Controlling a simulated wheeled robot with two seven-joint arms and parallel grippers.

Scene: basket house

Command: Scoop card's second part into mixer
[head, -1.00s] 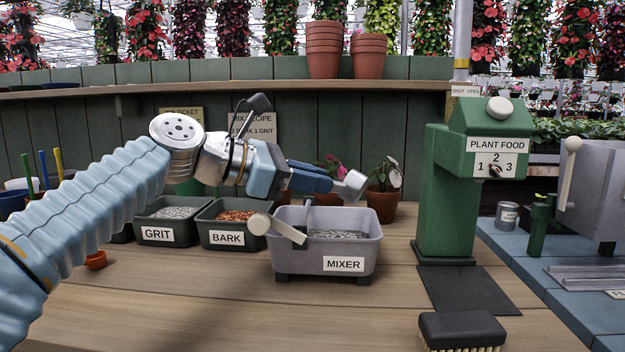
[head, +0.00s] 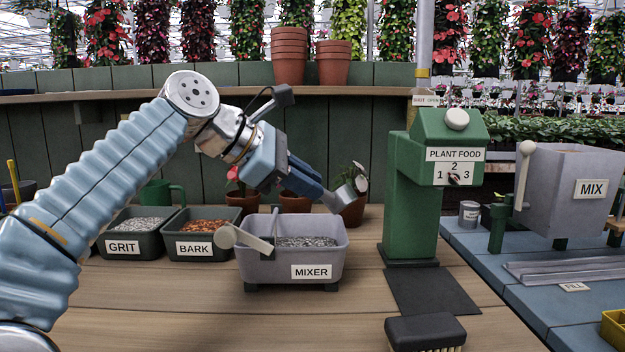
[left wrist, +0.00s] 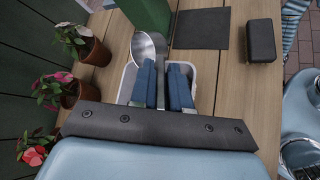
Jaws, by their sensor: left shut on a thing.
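My left gripper (head: 318,192) is shut on the handle of a metal scoop (head: 337,200) and holds it above the right end of the grey mixer tub (head: 328,272). In the left wrist view the scoop's round bowl (left wrist: 150,46) shows beyond the blue fingers and looks empty. Grey grains (head: 305,241) lie inside the mixer. A bin labelled GRIT (head: 124,247) holds grey grains, and the bin labelled BARK (head: 194,248) beside it holds brown chips. The recipe card is hidden behind my left arm. My right gripper is not in view.
Potted plants (head: 352,210) stand behind the mixer. The green plant food dispenser (head: 411,190) stands to its right, with a dark mat (head: 432,292) and a brush (head: 425,330) in front. The wooden counter (head: 190,300) before the bins is clear.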

